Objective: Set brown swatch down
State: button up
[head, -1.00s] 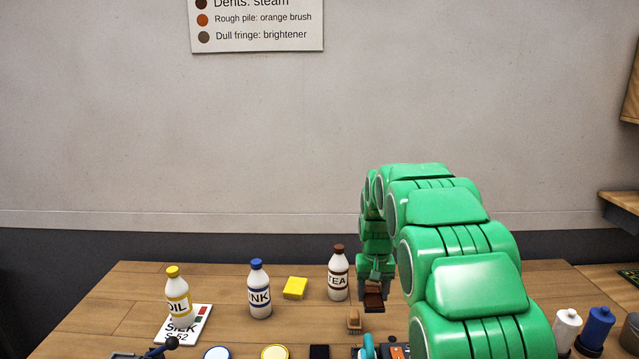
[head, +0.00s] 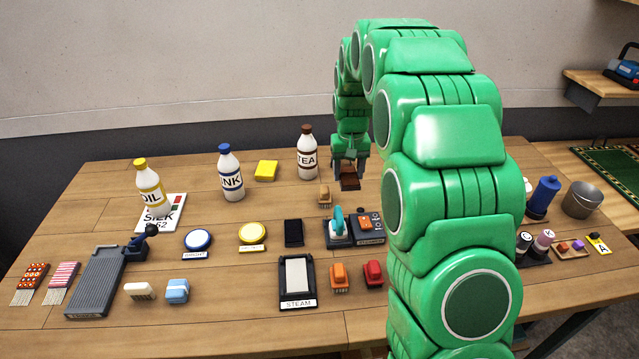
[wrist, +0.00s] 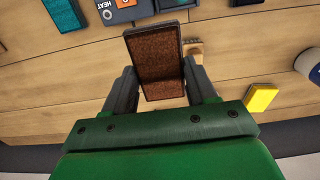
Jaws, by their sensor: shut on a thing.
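My gripper (head: 350,172) is shut on the brown swatch (head: 348,182), a small dark brown block low over the back of the table, right of the TEA bottle (head: 307,158). In the wrist view the swatch (wrist: 158,65) sits between my two fingers (wrist: 160,92), its brown pile face showing inside a dark edge. I cannot tell whether its underside touches the table (head: 430,180).
A small tan brush (head: 324,196) stands just in front and left of the swatch. A yellow block (head: 266,171) and the INK bottle (head: 230,175) are further left. The steamer (head: 352,228) stands in front. Bare wood lies between the swatch and the steamer.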

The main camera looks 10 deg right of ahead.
jog(key=s+d, duration=0.2)
jog(key=s, duration=1)
send_over(355, 206)
jog(key=f, duration=0.8)
jog(key=shift+s+a+f, duration=0.1)
jog(key=shift+s+f, duration=0.15)
jog(key=shift+w+f, duration=0.35)
jog(key=shift+f, duration=1.55)
jog(key=shift+s+f, duration=0.1)
jog(key=o, duration=1.1)
jog(key=shift+c, duration=0.2)
